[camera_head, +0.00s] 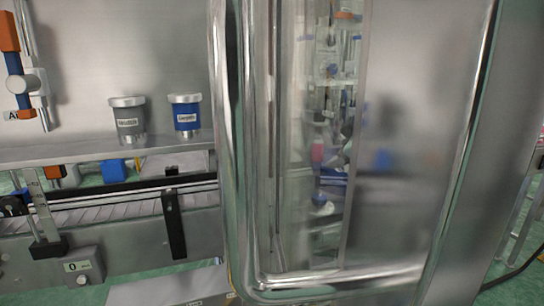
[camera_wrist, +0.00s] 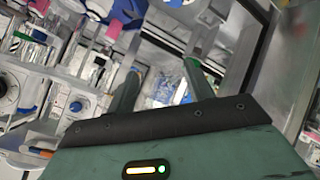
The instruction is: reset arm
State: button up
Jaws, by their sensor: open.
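My gripper (camera_wrist: 162,80) shows in the wrist view, with its two dark green fingers spread apart and nothing between them. Beyond the fingers is a machine interior with clear parts and metal fittings, seen at a tilt. My gripper does not show in the head view. There, a tall machine door (camera_head: 318,150) with a rounded metal frame and a glass pane fills the middle.
In the wrist view, a round dial (camera_wrist: 9,95) lies at left and a metal frame (camera_wrist: 290,70) at right.

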jog(key=s+f+m+g+h, duration=0.1)
jog(key=s+f+g, duration=0.2)
jog(key=s, duration=0.8)
jog(key=s+a+f+m+g+h+p, duration=0.1)
jog(key=s+f+g, duration=0.3)
jog(key=s, duration=0.7)
jog(key=s+f+m+g, duration=0.2)
jog(key=s+f, duration=0.4)
jog(key=s, duration=0.5)
jog(key=shift+s+a+f+g+h+p, duration=0.15)
jog(key=shift+s+a+g+h+p, duration=0.2)
jog(key=shift+g, duration=0.35)
